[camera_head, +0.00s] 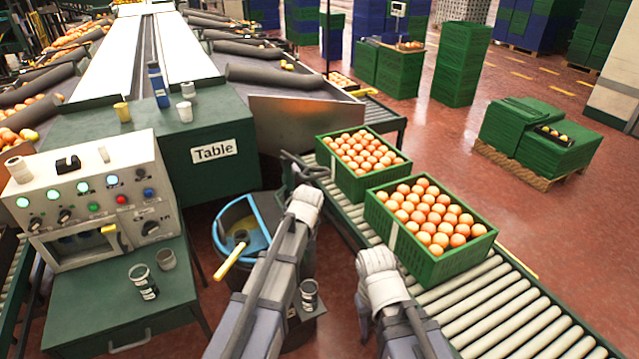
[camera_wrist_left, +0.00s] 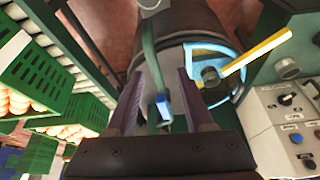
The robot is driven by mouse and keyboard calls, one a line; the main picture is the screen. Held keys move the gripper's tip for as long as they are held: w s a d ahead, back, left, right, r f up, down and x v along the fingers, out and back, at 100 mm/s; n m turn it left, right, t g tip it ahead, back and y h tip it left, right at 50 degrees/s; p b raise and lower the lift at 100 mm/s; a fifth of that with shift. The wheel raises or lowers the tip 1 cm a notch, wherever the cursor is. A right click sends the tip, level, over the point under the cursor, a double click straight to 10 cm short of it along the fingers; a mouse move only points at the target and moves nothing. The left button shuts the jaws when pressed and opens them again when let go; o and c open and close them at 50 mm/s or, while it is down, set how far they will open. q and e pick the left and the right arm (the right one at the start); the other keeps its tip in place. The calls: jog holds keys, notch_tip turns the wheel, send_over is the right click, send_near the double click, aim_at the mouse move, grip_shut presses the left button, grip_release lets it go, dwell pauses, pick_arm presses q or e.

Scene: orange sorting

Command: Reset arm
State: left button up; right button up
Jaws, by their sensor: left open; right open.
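Two green crates stand on the roller conveyor, each filled with round pale-orange fruit: the nearer crate (camera_head: 431,265) and the farther crate (camera_head: 362,182). My right gripper (camera_head: 380,275) is beside the left side of the nearer crate, apart from the fruit; its fingers are hard to make out. My left arm reaches up beside the blue-rimmed bin. In the left wrist view my left gripper (camera_wrist_left: 160,103) has its two dark fingers spread apart, with nothing visibly held. That view also shows the crates at the left.
The blue-rimmed bin (camera_head: 240,222) with a yellow handle stands left of my arms. A control box (camera_head: 95,200) sits on a green table farther left, with cups nearby. The conveyor's bare rollers (camera_head: 500,315) run to the lower right. Open red floor lies beyond.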

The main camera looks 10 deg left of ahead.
pick_arm(q)
jog(key=s+d+m+g+p, duration=0.1)
jog(key=s+d+m, duration=0.2)
jog(key=s, duration=0.5)
jog(key=s+d+m+g+p, duration=0.1)
jog(key=s+d+m, duration=0.2)
jog(key=s, duration=0.5)
jog(key=s+d+r+m+g+h, duration=0.1)
jog(key=s+d+m+g, duration=0.1)
jog(key=s, duration=0.7)
jog(key=shift+d+m+p, duration=0.4)
jog(key=shift+d+m, duration=0.3)
jog(key=shift+d, duration=0.45)
